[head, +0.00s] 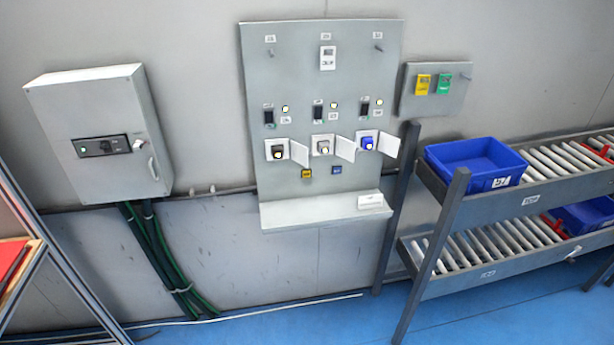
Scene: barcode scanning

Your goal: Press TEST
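A grey wall panel (300,95) hangs in the middle of the head view. It carries three open sockets with white flaps: one with a dark insert (278,152), one pale (323,146) and one with a blue insert (365,143). Below them are a small yellow piece (307,174) and a small blue piece (337,170). Dark displays with small lights sit above the sockets. The lettering is too small to read, so I cannot tell which part is marked TEST. Neither of my grippers is in view.
A grey cabinet (95,110) with a handle hangs at left. A small board (435,92) holds yellow and green tags. At right, a two-level roller rack (455,215) carries a blue bin (475,165). The blue floor (300,325) in front of the panel is clear.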

